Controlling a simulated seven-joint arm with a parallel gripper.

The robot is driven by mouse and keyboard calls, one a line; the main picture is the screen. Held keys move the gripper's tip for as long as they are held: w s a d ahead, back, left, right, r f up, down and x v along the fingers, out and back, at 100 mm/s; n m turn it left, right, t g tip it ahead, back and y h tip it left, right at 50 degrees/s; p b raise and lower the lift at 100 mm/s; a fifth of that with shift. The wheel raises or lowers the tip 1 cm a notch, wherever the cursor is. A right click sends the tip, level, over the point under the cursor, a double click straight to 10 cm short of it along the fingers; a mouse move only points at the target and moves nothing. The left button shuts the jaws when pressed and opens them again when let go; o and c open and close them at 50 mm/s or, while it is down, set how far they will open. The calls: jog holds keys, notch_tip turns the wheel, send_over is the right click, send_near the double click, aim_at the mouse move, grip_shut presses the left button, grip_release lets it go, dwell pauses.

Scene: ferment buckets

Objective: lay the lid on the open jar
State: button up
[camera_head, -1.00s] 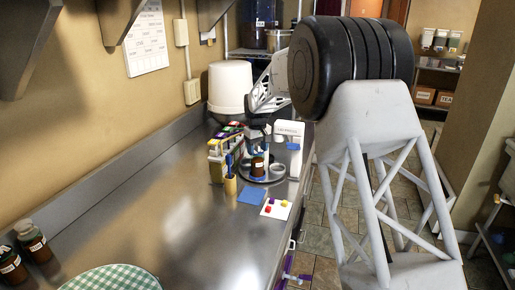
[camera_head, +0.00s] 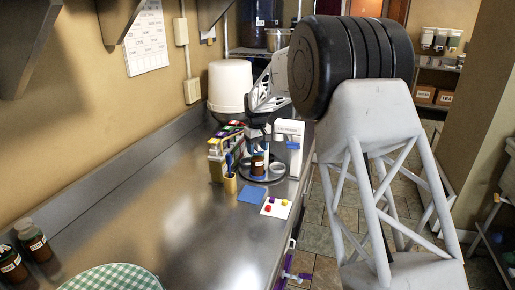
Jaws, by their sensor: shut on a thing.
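A small brown jar (camera_head: 258,166) with a pale label stands upright on a dark round tray (camera_head: 270,181) on the steel counter. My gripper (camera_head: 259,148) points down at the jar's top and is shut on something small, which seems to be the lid. The lid itself is too small and too hidden by the fingers to make out. I cannot tell whether it touches the jar's rim. A pale round dish-like thing (camera_head: 277,168) sits on the tray just right of the jar.
A blue square (camera_head: 251,195) and a white card (camera_head: 275,207) lie in front.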

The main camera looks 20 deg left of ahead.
jog(key=shift+s+d+f, duration=0.1)
jog(key=shift+s+f, duration=0.05)
jog(key=shift+f, duration=0.65)
dwell(0.6)
jog(key=o, duration=1)
jog(key=shift+f, duration=0.1)
jog(key=shift+o, duration=1.1)
jog(key=shift+r, duration=4.65)
jog(key=shift+r, duration=0.1)
